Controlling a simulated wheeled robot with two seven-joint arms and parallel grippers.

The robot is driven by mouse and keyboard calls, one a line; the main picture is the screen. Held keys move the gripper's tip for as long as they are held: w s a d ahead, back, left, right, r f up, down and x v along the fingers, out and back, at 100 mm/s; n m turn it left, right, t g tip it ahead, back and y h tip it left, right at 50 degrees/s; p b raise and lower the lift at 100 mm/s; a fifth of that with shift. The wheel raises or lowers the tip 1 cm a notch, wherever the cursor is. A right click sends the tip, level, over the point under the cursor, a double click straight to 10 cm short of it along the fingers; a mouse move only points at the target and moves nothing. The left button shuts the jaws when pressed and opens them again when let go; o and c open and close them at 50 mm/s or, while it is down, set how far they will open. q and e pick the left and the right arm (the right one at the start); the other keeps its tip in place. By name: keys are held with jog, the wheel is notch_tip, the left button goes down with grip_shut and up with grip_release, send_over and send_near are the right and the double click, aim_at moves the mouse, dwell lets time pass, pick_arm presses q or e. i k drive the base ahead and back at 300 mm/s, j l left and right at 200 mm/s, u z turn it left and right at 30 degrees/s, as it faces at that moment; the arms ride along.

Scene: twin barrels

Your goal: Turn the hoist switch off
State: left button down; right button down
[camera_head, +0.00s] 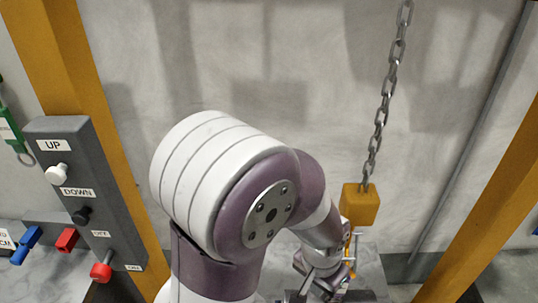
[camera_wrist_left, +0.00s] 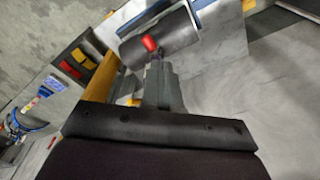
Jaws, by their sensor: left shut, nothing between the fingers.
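The grey control box (camera_head: 85,190) stands at the left of the head view, with labels UP, DOWN, OFF and ON. The hoist switch (camera_head: 100,271) is a red-tipped lever low on it, near the OFF and ON labels; I cannot tell which position it is in. My left gripper (camera_head: 320,284) is low right of centre, well to the right of the box and partly hidden by clutter. In the left wrist view its fingers (camera_wrist_left: 162,88) are shut and empty. Beyond them is a red knob on a dark rounded body; I cannot tell what it belongs to. My right gripper is not in view.
A chain (camera_head: 381,115) hangs to a yellow block (camera_head: 360,204) close beside my left gripper. Yellow posts stand at left (camera_head: 75,75) and right (camera_head: 490,215). Blue (camera_head: 27,244) and red (camera_head: 67,240) handles sit left of the box.

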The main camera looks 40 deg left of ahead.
aim_at(102, 272)
jog(key=k+j+u, duration=0.15)
jog(key=u, duration=2.7)
jog(key=j+z, duration=0.3)
jog(key=i+j, duration=0.05)
